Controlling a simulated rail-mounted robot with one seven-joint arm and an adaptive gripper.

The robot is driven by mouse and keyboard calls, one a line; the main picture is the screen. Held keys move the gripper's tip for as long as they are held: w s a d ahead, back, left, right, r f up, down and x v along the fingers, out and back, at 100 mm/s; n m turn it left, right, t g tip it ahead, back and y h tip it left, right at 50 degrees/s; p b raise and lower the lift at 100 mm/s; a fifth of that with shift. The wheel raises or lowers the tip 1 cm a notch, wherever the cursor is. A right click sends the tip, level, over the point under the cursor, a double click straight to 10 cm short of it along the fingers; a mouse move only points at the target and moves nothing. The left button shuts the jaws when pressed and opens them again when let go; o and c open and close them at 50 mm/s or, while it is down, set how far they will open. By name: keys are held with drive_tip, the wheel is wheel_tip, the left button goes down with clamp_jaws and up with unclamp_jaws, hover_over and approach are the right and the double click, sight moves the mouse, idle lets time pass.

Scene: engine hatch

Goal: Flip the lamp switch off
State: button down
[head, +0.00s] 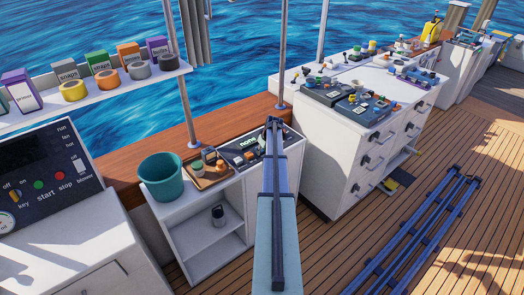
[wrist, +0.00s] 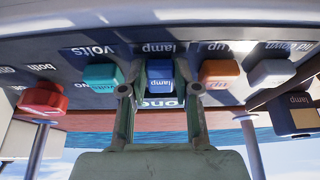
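The lamp switch is a blue rocker-like block (wrist: 160,75) on a dark panel, with the upside-down word "lamp" by it, in the wrist view. My gripper (wrist: 160,90) is open, with one fingertip on each side of the blue switch in the picture. I cannot tell whether the fingertips touch it or how far off they are. The switch's on or off position is not clear. In the head view my arm crosses the middle, and I cannot make out the gripper or the lamp switch there.
Teal (wrist: 102,77) and orange (wrist: 219,73) switches flank the blue one; red (wrist: 43,98) and white (wrist: 272,73) ones lie farther out. In the head view, a teal bucket (head: 161,177) and a tray (head: 209,175) of small items stand left of my arm. A white drawer cabinet (head: 340,165) stands right.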

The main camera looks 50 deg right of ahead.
drive_tip(key=shift+w+d+r+g+y, duration=0.15)
drive_tip(key=shift+w+g, duration=0.1)
drive_tip(key=shift+g, duration=0.2)
drive_tip(key=shift+w+d+g+y, duration=0.15)
drive_tip(key=shift+w+g, duration=0.1)
drive_tip(key=shift+g, duration=0.2)
drive_tip(key=shift+w+r+g, duration=0.1)
drive_tip(key=shift+w+g, duration=0.05)
drive_tip(key=shift+g, duration=0.85)
drive_tip(key=shift+a+r+g+y, duration=0.15)
drive_tip(key=shift+g+y, duration=0.25)
drive_tip(key=shift+g, duration=0.2)
drive_tip(key=c, duration=0.8)
unclamp_jaws()
drive_tip(key=shift+c, duration=0.2)
wheel_tip(320, 180, up, 12)
drive_tip(key=shift+w, duration=0.15)
